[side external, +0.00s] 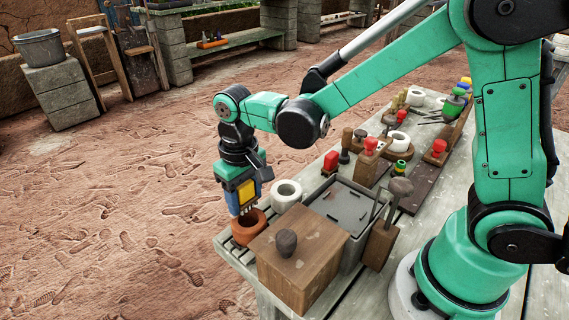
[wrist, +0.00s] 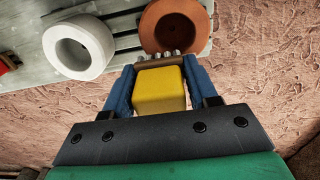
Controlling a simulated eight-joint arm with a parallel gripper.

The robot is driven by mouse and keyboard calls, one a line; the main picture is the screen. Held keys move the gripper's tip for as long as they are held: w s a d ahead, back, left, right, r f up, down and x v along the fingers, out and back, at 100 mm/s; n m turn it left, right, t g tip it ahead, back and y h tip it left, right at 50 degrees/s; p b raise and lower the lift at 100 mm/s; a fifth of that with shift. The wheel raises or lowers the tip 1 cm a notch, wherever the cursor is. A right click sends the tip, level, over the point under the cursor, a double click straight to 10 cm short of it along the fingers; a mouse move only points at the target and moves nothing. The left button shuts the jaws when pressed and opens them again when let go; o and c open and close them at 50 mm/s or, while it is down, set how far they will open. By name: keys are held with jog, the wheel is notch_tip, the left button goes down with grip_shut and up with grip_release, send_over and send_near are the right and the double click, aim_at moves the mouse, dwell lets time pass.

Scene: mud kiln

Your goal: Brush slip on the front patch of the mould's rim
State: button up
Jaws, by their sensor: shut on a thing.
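The mould appears to be a round terracotta ring (side external: 249,229) with a dark hollow, at the near left corner of the table. It also shows at the top of the wrist view (wrist: 188,15). My gripper (side external: 241,207) points down just above it. Its blue fingers are shut on a brush with a yellow block grip (wrist: 160,89), a brown strip and several pale tufts. In the wrist view the tufts overlap the ring's near rim. I cannot tell whether they touch it, and no slip is clearly visible.
A white ring (side external: 286,194) stands beside the mould. A wooden box with a dark knob (side external: 302,262) and a grey tray (side external: 349,207) are close by on the right. Stamps and tools crowd the table farther back. Open ground lies left of the table.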

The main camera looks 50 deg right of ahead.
jog(key=shift+d, duration=0.5)
jog(key=shift+d+r, duration=0.1)
jog(key=shift+r, duration=3.95)
